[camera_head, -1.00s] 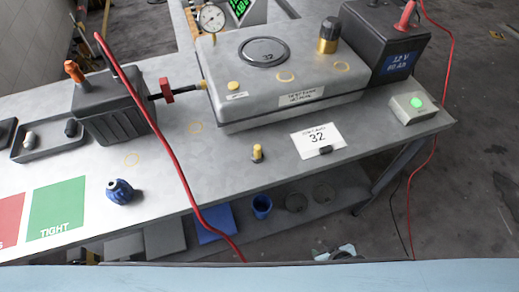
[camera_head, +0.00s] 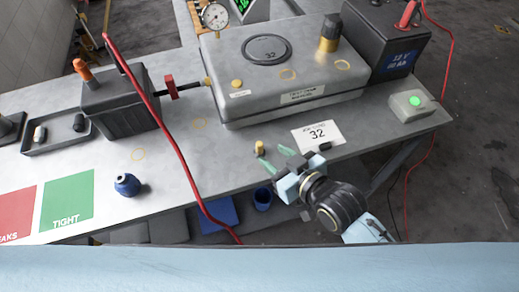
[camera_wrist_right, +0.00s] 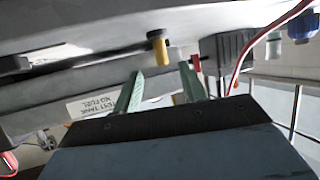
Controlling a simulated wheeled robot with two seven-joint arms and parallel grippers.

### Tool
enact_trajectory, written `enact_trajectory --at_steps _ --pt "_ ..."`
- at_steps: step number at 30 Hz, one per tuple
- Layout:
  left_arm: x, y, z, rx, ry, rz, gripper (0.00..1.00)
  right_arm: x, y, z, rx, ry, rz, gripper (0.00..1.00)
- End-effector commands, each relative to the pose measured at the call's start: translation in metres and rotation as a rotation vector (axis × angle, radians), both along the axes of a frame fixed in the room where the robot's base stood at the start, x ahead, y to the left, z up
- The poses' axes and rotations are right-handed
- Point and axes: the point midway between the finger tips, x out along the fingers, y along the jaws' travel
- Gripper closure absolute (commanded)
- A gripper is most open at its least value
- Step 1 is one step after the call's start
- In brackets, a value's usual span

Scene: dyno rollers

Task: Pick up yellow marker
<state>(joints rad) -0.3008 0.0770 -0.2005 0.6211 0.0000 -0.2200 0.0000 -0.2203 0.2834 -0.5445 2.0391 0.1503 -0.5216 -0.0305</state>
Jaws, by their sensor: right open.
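The yellow marker (camera_head: 260,148) is a small yellow-topped peg standing on the grey bench (camera_head: 190,165), left of the white card marked 32 (camera_head: 318,137). In the right wrist view the yellow marker (camera_wrist_right: 157,40) appears just beyond and between the fingertips, the picture being roughly upside down. My right gripper (camera_head: 271,156) has its green fingers spread and empty, pointing at the marker from the lower right in the head view. The gripper (camera_wrist_right: 161,69) does not visibly hold the marker. My left gripper is not in view.
A grey tank (camera_head: 290,107) with a small yellow cap (camera_head: 237,83) stands behind. A red cable (camera_head: 172,150) crosses the view left of the marker. A blue knob-like part (camera_head: 127,184) and a green TIGHT pad (camera_head: 68,203) lie left. A small dark block (camera_head: 325,146) sits by the card.

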Motion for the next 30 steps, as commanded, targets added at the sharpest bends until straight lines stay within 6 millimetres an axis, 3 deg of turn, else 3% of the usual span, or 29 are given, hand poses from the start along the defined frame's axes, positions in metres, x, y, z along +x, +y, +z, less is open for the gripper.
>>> enact_trajectory --at_steps 3,11,19,30 --pt "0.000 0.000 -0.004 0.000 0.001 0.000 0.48 0.016 0.012 -0.009 -0.001 -0.001 0.000 0.58" --pt "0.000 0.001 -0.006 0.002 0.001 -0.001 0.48 0.031 0.023 -0.016 -0.001 0.001 0.000 0.58" --pt "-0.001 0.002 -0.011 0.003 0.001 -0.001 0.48 0.059 0.046 -0.030 -0.001 0.001 0.000 0.58" --pt "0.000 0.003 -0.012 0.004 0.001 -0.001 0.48 0.064 0.050 -0.032 -0.001 0.000 0.000 0.61"
